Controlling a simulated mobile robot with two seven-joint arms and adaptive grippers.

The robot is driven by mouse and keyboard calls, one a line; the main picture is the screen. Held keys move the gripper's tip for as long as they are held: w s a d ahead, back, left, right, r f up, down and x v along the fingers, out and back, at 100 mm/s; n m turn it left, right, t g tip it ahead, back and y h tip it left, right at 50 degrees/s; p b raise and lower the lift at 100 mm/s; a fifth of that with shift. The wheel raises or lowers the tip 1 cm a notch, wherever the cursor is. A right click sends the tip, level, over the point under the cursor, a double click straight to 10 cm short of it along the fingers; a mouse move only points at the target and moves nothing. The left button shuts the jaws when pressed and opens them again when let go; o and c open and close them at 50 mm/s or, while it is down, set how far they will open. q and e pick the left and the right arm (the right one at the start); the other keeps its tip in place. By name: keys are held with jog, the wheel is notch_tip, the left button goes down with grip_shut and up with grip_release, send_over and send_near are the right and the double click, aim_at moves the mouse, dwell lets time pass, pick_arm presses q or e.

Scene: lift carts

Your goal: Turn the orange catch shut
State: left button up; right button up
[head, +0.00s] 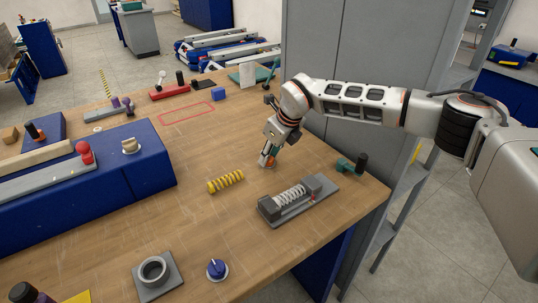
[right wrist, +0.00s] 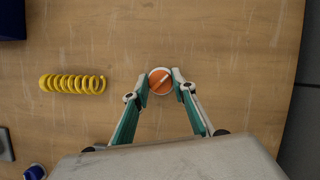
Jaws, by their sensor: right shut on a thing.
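The orange catch (right wrist: 160,81) is a round orange knob with a pale bar across its face and a light rim, set on the wooden table. In the right wrist view the bar runs at a slant. My right gripper (right wrist: 161,82) is shut on the catch, with one fingertip on each side of it. In the head view my right gripper (head: 267,160) points down at the table, and the catch (head: 266,164) is partly hidden by the fingers. My left gripper is not in view.
A yellow spring (head: 226,181) lies left of the catch. A grey spring fixture (head: 298,199) stands nearer, to the right. A teal tool (head: 352,165) is near the right edge.

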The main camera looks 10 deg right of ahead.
jog(key=n+g, duration=0.1)
jog(key=n, duration=0.1)
jog(key=shift+w+n+y, duration=0.1)
jog(key=shift+n+y, duration=0.3)
jog(key=shift+f+n+b, duration=0.1)
jog(key=shift+n+b, duration=0.3)
jog(key=shift+n, duration=0.4)
jog(key=n+g+b, duration=0.1)
jog(key=n, duration=0.1)
jog(key=shift+d+n+y, duration=0.1)
jog(key=shift+n+y, duration=0.3)
jog(key=shift+n+g+b, duration=0.5)
jog(key=shift+n+b, duration=0.15)
jog(key=shift+n, duration=0.05)
jog(key=o, duration=1.1)
